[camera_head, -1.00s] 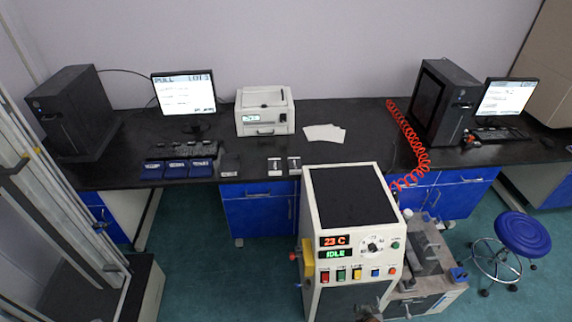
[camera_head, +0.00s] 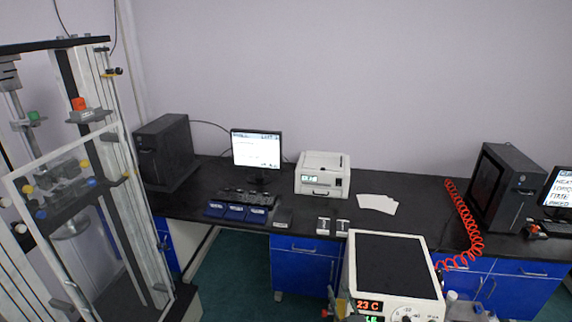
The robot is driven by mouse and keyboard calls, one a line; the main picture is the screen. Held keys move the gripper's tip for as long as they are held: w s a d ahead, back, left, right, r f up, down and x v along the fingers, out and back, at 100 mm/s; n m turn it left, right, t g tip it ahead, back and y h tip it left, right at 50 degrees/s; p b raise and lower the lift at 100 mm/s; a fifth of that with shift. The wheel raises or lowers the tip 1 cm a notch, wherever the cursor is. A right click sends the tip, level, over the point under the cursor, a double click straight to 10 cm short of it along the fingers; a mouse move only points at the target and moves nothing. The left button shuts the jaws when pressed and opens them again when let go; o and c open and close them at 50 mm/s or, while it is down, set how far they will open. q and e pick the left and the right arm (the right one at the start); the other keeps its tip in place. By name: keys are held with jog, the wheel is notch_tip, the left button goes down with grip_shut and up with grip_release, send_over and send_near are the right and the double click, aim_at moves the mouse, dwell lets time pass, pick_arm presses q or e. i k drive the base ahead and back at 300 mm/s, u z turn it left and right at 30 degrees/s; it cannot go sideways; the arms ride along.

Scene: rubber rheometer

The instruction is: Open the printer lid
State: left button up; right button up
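The white printer (camera_head: 322,184) stands on the black bench against the back wall, right of the left monitor. Its lid (camera_head: 325,160) on top looks shut. A small green display and a dark front slot show on its front. My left gripper is not in view. Of my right gripper I can make out no clear fingers; at most a small dark part shows near the bottom edge beside the rheometer, and its opening cannot be told. No gripper is seen near the printer.
White sheets (camera_head: 377,203) lie right of the printer. A monitor (camera_head: 256,150) and blue boxes (camera_head: 236,212) are to its left. The rheometer (camera_head: 391,262) stands in front, below the bench. A tall test frame (camera_head: 123,180) fills the left. A red coiled hose (camera_head: 465,220) lies at right.

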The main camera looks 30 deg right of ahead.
aim_at(335, 163)
jog(key=z, duration=0.2)
jog(key=i, duration=0.8)
jog(key=z, duration=0.8)
jog(key=i, duration=2.75)
jog(key=u, duration=0.3)
